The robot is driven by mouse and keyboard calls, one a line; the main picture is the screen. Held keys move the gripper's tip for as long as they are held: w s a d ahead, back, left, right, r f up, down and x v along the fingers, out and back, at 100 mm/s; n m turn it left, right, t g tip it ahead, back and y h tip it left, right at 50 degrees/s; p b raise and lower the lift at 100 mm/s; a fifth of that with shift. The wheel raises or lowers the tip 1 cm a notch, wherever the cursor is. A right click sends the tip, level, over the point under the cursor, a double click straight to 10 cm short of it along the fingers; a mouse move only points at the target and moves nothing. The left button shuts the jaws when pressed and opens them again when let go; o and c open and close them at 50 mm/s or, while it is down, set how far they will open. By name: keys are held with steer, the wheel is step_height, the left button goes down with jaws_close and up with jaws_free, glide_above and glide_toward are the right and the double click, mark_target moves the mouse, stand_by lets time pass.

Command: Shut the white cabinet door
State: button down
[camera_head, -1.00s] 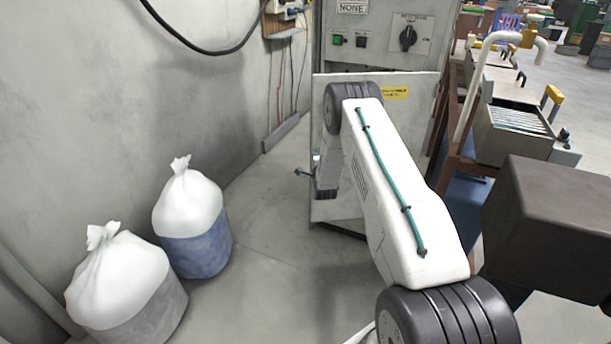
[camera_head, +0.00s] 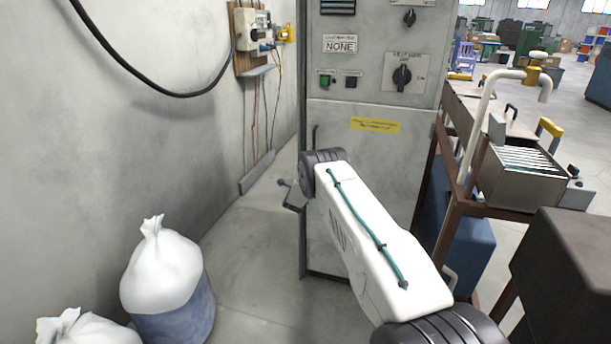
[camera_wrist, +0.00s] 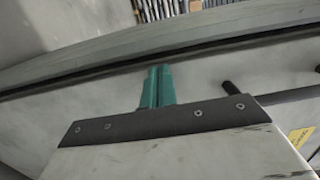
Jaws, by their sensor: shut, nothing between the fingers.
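The white cabinet door (camera_head: 375,165) is the lower front panel of the grey cabinet, with a yellow label and a dark handle at its left edge. It looks flush or nearly flush with the cabinet front in the head view. In the wrist view the door face (camera_wrist: 215,80) lies behind my gripper (camera_wrist: 157,87), and a dark seam runs along its edge. My gripper's teal fingers are together and empty, at the door near the seam and the black handle (camera_wrist: 290,94). I cannot tell if they touch it. My arm hides part of the door in the head view.
White sacks in tubs (camera_head: 165,275) stand at the lower left by the wall. A brown-framed bench (camera_head: 450,215) with a metal box (camera_head: 525,180) stands right of the cabinet. The floor (camera_head: 245,270) between sacks and cabinet is clear.

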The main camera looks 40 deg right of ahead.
steer(key=shift+w+d+r, duration=0.2)
steer(key=shift+d+r, duration=0.35)
steer(key=shift+r, duration=0.3)
steer(key=w+a+f+v, duration=0.1)
steer(key=v, duration=1.4)
steer(key=shift+w+a+f, duration=0.15)
steer(key=shift+f, duration=0.15)
